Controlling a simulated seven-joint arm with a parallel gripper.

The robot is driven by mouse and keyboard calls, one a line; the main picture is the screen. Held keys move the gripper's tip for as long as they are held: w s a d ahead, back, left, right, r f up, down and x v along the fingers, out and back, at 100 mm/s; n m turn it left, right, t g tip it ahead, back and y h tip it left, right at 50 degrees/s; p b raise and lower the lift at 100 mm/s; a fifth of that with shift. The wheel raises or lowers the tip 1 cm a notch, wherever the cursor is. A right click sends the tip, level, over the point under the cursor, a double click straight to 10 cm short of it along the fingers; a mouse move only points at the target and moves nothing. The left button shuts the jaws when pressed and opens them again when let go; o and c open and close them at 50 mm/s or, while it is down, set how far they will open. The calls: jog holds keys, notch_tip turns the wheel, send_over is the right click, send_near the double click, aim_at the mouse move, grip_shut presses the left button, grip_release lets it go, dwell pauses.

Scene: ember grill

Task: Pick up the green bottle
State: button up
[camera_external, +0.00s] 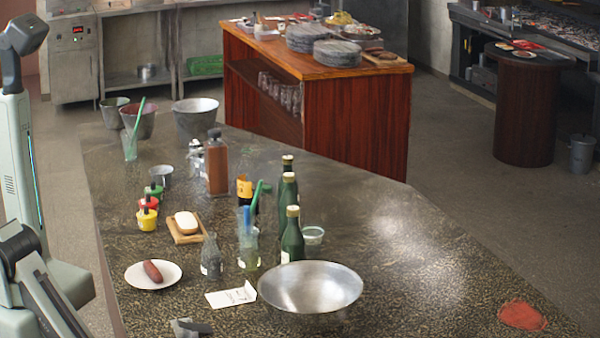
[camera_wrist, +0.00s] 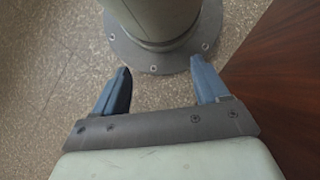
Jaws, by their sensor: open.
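Several dark green bottles with pale caps stand upright in a row on the speckled counter (camera_external: 400,255). The nearest green bottle (camera_external: 292,242) is behind the steel bowl. A middle green bottle (camera_external: 289,195) and a farther one (camera_external: 287,163) stand behind it, partly hidden. My gripper (camera_wrist: 158,88) shows in the wrist view with its two blue-grey fingers apart and nothing between them. It points down at the floor beside my base, away from the bottles. In the external view my arm is at the left edge, and the fingers are not visible there.
A large steel bowl (camera_external: 310,289) sits in front of the bottles. A glass with straws (camera_external: 248,250) and a clear bottle (camera_external: 211,256) stand left of them. A small glass bowl (camera_external: 313,236) is to the right. The counter's right side is mostly clear, with a red patch (camera_external: 522,316).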

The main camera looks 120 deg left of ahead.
jog(key=shift+c, duration=1)
